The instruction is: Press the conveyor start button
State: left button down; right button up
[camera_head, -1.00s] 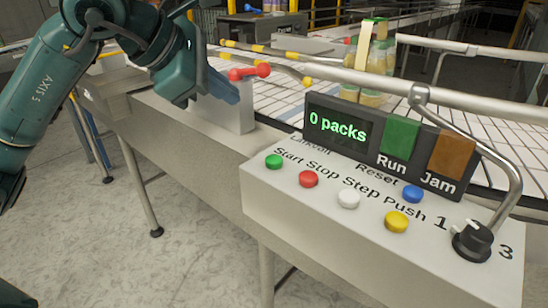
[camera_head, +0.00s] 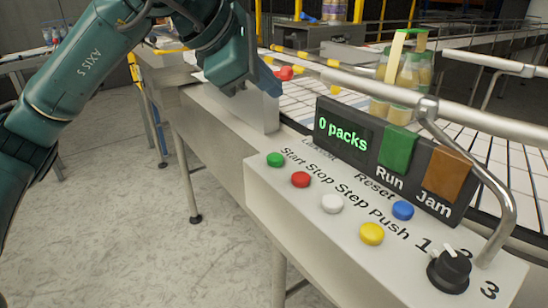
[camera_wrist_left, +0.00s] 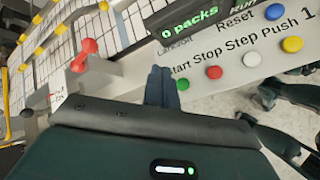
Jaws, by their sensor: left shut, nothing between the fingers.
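The green Start button (camera_head: 275,159) is at the left end of the button row on the white control box (camera_head: 262,200). It also shows in the left wrist view (camera_wrist_left: 183,83), just right of the fingertips. My left gripper (camera_head: 270,84) is shut and empty, above and beyond the green button in the head view, apart from it. In the left wrist view its closed blue fingers (camera_wrist_left: 160,86) point toward the box's near left end. The display (camera_head: 342,132) reads "0 packs". My right gripper is not in view.
Red (camera_head: 300,180), white (camera_head: 332,203), yellow (camera_head: 372,233) and blue (camera_head: 403,210) buttons and a black knob (camera_head: 449,270) share the panel. A metal rail (camera_head: 400,97) runs behind it. A red-knobbed lever (camera_head: 285,73) stands near the gripper.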

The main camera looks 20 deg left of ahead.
aim_at(269, 159)
pick_arm(q)
jog(key=shift+d, duration=0.1)
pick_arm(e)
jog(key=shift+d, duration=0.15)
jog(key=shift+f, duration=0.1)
